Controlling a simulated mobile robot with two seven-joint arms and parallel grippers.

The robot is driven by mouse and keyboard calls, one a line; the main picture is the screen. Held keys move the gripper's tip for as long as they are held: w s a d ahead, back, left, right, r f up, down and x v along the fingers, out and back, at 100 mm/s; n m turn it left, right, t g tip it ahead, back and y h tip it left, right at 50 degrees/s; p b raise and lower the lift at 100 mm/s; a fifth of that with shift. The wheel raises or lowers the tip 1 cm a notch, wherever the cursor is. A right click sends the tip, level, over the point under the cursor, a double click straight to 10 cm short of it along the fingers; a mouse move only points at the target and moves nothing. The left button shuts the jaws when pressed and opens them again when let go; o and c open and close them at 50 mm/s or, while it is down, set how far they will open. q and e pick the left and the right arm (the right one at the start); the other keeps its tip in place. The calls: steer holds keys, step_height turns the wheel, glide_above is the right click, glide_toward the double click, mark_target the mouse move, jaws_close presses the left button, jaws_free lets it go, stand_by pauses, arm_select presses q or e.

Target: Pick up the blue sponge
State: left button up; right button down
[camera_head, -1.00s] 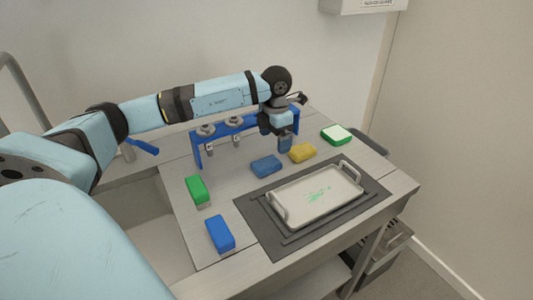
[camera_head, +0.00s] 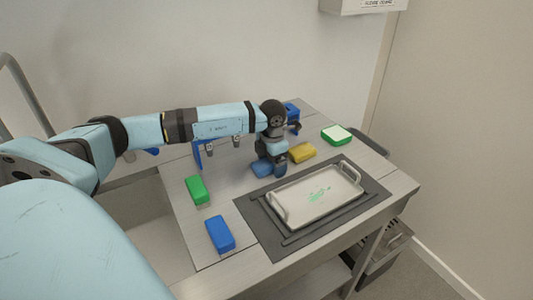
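A blue sponge (camera_head: 261,169) lies on the table behind the tray, partly hidden by my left gripper (camera_head: 280,173). The gripper points down at the right end of this sponge, very close to it or touching it. Its fingertips are too small and covered to show whether they are open or shut. A second, brighter blue sponge-like block (camera_head: 220,234) lies at the front left of the table, away from the gripper. My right gripper is not in view.
A metal tray (camera_head: 318,197) with green marks lies on a dark mat (camera_head: 262,232). A yellow sponge (camera_head: 302,152) is just right of the gripper. A green block (camera_head: 197,190) lies left, and a green-and-white one (camera_head: 336,134) back right. A blue rack (camera_head: 197,155) stands behind the arm.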

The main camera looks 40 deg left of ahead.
arm_select(q)
steer(key=c, duration=0.9)
steer(key=shift+r, duration=0.1)
step_height(320, 180, up, 20)
steer(key=shift+f+p, duration=0.1)
steer(key=shift+p, duration=0.2)
